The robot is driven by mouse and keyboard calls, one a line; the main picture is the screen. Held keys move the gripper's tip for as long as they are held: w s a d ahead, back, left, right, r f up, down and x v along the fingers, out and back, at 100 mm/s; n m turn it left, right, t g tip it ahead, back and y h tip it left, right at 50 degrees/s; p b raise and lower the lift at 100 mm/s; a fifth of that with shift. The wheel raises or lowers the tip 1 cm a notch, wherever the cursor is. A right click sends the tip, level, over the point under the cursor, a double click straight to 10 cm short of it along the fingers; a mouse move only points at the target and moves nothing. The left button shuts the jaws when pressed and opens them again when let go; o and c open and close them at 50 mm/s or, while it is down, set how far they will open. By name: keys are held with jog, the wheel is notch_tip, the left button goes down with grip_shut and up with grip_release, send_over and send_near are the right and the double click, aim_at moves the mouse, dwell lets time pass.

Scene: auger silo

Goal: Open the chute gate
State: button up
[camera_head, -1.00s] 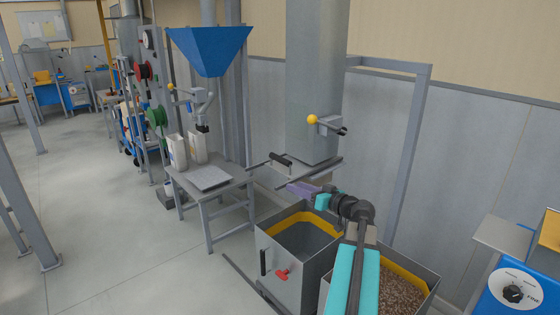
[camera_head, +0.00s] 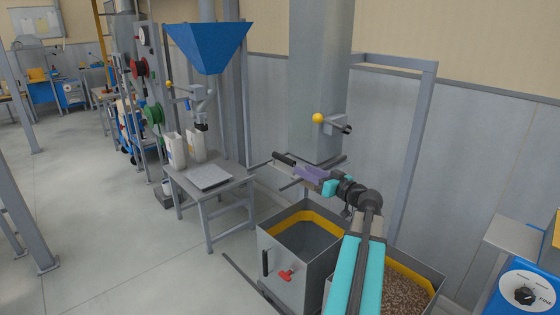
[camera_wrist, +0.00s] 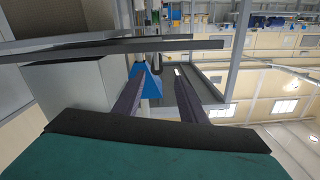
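The grey chute (camera_head: 320,90) comes down at the centre of the head view. At its lower end is the flat slide gate with rails (camera_head: 333,162), and a black handle (camera_head: 284,158) sticks out to the left. My gripper (camera_head: 299,172) has purple fingers just below and right of the handle, close under the gate rails. In the wrist view the fingers (camera_wrist: 161,78) stand apart with nothing seen gripped between them. A dark rail (camera_wrist: 110,47) crosses above the fingers there. Whether a finger touches the gate cannot be told.
A yellow-knobbed lever (camera_head: 318,118) sits on the chute. Below stand an empty grey bin with yellow rim (camera_head: 272,236) and a bin of brown pellets (camera_head: 406,292). A table (camera_head: 224,190) with bags is at left. A steel frame post (camera_head: 411,150) stands right.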

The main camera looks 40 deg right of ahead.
aim_at(283, 158)
jog(key=shift+s+d, duration=0.15)
jog(key=shift+d, duration=0.05)
jog(key=shift+w+d, duration=0.15)
jog(key=shift+w, duration=0.6)
jog(key=w+p, duration=0.1)
jog(key=w, duration=0.3)
jog(key=w+p, duration=0.1)
jog(key=w, duration=0.3)
jog(key=w+p, duration=0.1)
jog(key=w, duration=0.3)
jog(key=shift+d, duration=0.3)
grip_shut()
